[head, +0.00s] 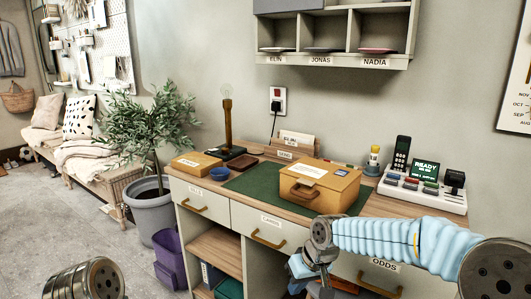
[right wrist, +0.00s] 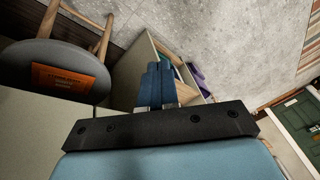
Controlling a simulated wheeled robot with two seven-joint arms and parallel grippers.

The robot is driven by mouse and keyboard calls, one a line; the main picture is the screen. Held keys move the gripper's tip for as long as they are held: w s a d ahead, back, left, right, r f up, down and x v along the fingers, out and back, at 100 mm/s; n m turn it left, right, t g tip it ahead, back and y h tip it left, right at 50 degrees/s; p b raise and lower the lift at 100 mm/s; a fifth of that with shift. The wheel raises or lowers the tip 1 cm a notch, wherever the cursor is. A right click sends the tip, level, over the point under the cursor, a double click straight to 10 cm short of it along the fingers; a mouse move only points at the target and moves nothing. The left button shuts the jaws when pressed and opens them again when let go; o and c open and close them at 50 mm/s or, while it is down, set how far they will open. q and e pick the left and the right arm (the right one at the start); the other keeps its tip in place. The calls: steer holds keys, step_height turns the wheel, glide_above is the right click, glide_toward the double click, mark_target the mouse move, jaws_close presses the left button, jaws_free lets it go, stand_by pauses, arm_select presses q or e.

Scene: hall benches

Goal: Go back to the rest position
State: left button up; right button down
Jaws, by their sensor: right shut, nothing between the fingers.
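My right gripper (head: 306,270) hangs in front of the desk's drawers at the right of the head view. Its arm in a light blue sleeve comes in from the right. In the right wrist view its two blue fingers (right wrist: 157,86) are together with nothing between them. My left gripper does not show in the head view; only a metal part of my own body is at the lower left.
The desk (head: 218,189) carries a tan case (head: 318,186) on a green mat (head: 245,182). A potted plant (head: 150,130) and a purple bin (head: 170,262) stand at its left. A stool (right wrist: 62,62) shows in the right wrist view. Open floor lies at the left.

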steer(key=s+f+m, duration=0.1)
steer(key=s+f, duration=0.2)
steer(key=f, duration=0.4)
steer(key=s+f+m+g+y, duration=0.1)
steer(key=s+f, duration=0.2)
steer(key=f, duration=0.5)
steer(key=s+f+m, duration=0.1)
steer(key=s+f, duration=0.2)
steer(key=f, duration=0.4)
steer(key=s+d+f+m, duration=0.2)
steer(key=s+f, duration=0.7)
steer(key=s, duration=0.5)
steer(key=shift+d+m+g, duration=0.3)
steer(key=shift+d+m, duration=0.1)
steer(key=shift+d, duration=0.05)
